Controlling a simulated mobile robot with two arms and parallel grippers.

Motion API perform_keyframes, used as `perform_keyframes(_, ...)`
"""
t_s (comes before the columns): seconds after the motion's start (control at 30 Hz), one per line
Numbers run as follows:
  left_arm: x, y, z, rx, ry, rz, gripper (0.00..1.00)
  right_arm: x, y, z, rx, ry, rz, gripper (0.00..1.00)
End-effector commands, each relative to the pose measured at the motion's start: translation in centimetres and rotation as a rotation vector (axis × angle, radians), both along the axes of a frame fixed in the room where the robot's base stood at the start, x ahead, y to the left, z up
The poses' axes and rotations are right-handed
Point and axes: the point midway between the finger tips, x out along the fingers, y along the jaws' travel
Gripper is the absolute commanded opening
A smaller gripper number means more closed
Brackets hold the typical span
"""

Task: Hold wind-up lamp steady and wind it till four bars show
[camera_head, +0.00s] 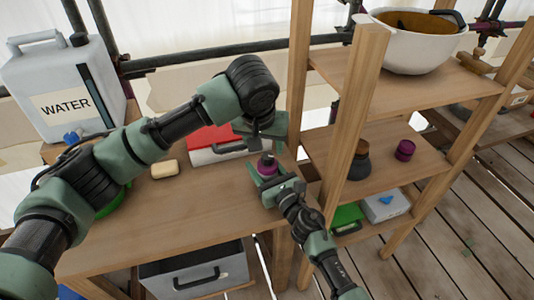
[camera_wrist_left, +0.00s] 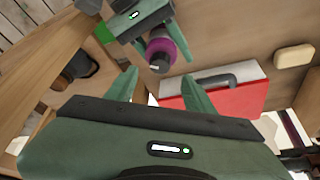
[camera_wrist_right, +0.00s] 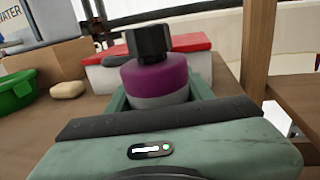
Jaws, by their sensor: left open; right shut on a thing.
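The wind-up lamp (camera_head: 267,166) stands upright at the right part of the wooden table, a short purple and grey body with a black knob (camera_wrist_right: 149,43) on top. My right gripper (camera_head: 268,181) is shut on the lamp's body, fingers on either side in the right wrist view. My left gripper (camera_head: 263,138) is open and empty, above the lamp and apart from the knob. In the left wrist view the lamp (camera_wrist_left: 165,46) lies beyond the open left fingers, between the right gripper's fingers. No indicator bars on the lamp can be made out.
A red-lidded white box (camera_head: 213,145) sits behind the lamp. A tan block (camera_head: 164,169) and a partly hidden green bowl (camera_wrist_right: 14,92) are on the table. A water jug (camera_head: 62,90) stands at the left. A wooden shelf (camera_head: 365,70) rises close on the right.

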Motion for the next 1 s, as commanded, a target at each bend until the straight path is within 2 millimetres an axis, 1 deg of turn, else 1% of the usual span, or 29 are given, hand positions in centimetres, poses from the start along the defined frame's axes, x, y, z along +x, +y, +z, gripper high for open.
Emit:
perform_keyframes(0.03,0.4,0.0,-1.1,0.002,0.002,0.002,0.53,0.0,0.0,0.0,0.0,0.001,0.0,0.04)
perform_keyframes(0.1,0.9,-0.2,-2.3,0.001,0.002,0.0,0.53,0.0,0.0,0.0,0.0,0.001,0.0,0.04)
perform_keyframes(0.2,1.5,-0.3,-3.8,0.002,0.001,0.001,0.53,0.0,0.0,0.0,0.0,0.001,0.0,0.04)
perform_keyframes(0.3,2.0,-0.4,-4.9,0.001,0.0,0.0,0.53,0.0,0.0,0.0,0.0,0.001,-0.001,0.04)
perform_keyframes(0.5,2.4,-0.5,-5.8,0.001,-0.002,-0.001,0.53,0.0,0.0,0.0,0.0,0.001,-0.001,0.04)
perform_keyframes(0.73,2.4,-0.5,-5.8,0.0,-0.002,-0.002,0.53,0.0,0.0,0.0,0.0,0.0,-0.001,0.04)
perform_keyframes(0.77,2.4,-0.5,-5.8,0.0,-0.002,-0.002,0.48,0.0,0.0,0.0,0.0,0.0,-0.001,0.04)
perform_keyframes(0.8,2.4,-0.5,-5.8,0.0,-0.002,-0.002,0.36,0.0,0.0,0.0,0.0,0.0,-0.001,0.04)
perform_keyframes(0.87,2.4,-0.5,-5.8,0.0,-0.002,-0.002,0.2,0.0,0.0,0.0,0.0,0.0,-0.001,0.04)
perform_keyframes(0.9,2.4,-0.5,-5.8,0.0,-0.002,-0.002,0.09,0.0,0.0,0.0,0.0,0.0,-0.001,0.04)
perform_keyframes(0.93,2.4,-0.5,-5.8,0.0,-0.002,-0.002,0.0,0.0,0.0,0.0,0.0,0.0,-0.001,0.04)
perform_keyframes(1.0,2.4,-0.5,-5.8,0.0,-0.002,-0.002,0.0,0.0,0.0,0.0,0.0,0.0,-0.001,0.04)
